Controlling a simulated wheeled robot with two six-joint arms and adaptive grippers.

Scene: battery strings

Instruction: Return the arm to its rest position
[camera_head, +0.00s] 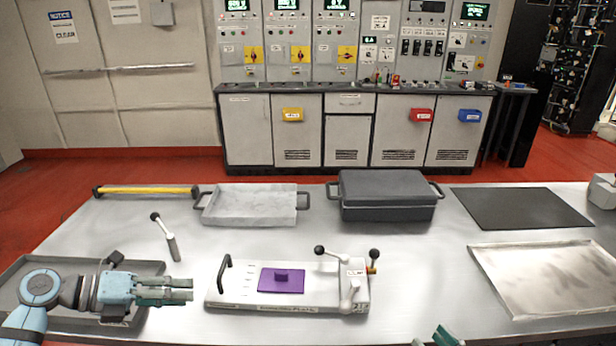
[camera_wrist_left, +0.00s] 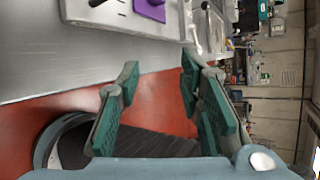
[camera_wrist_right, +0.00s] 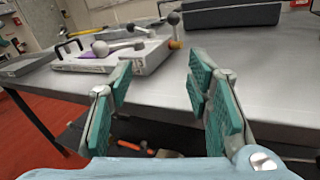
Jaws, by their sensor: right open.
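My left gripper (camera_head: 190,291) reaches in from the left in the head view, with its tips in front of the left end of a white fixture (camera_head: 235,290). In the left wrist view its green fingers (camera_wrist_left: 158,85) are apart with nothing between them. My right gripper (camera_head: 440,338) shows only its green fingertips at the bottom edge of the head view. In the right wrist view its fingers (camera_wrist_right: 160,80) are spread and empty, near the table's edge. A purple plate (camera_head: 281,285) lies on the fixture, apart from both grippers.
A dark grey tray (camera_head: 20,285) lies under my left arm. A handled tool (camera_head: 172,247) stands behind it. A grey tray (camera_head: 250,205), a lidded dark box (camera_head: 388,197), a black mat (camera_head: 520,208) and a metal tray (camera_head: 550,285) are on the table. Bare tabletop lies right of the fixture.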

